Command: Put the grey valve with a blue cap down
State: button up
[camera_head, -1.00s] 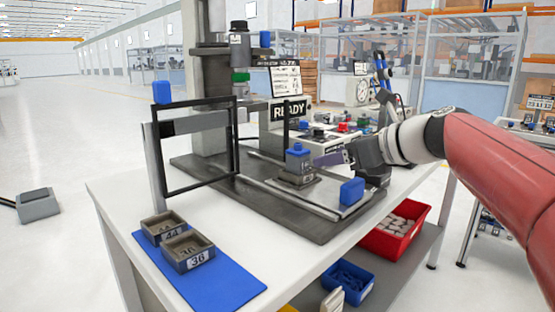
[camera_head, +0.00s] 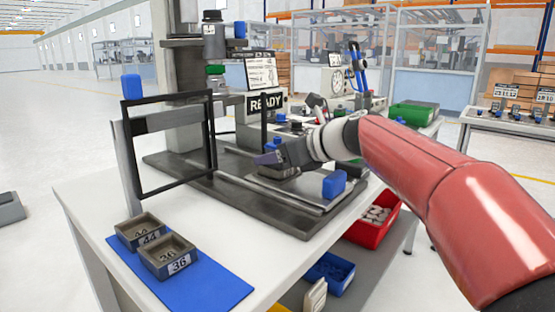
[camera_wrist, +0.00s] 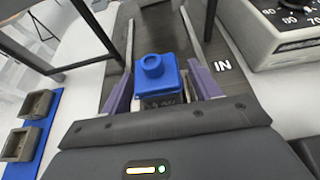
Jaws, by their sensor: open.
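The grey valve with a blue cap (camera_wrist: 158,78) stands upright in the wrist view, between the two purple fingers of my gripper (camera_wrist: 162,88). The fingers are open, one on each side, with a gap visible beside the valve. Its blue cap faces the wrist camera; its lower body is partly hidden by my gripper's palm. In the head view my gripper (camera_head: 268,158) is low over the grey plate of the fixture (camera_head: 290,190) and hides most of the valve.
A blue block (camera_head: 334,183) sits on the plate's front right. A black frame (camera_head: 128,150) stands to the left. Two grey bins (camera_head: 167,258) rest on a blue mat (camera_head: 222,285). A READY sign (camera_head: 265,102) stands behind. Red and blue bins are below the table.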

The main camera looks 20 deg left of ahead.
jog(key=shift+c, duration=0.3)
jog(key=shift+r, duration=0.1)
jog(key=c, duration=1.1)
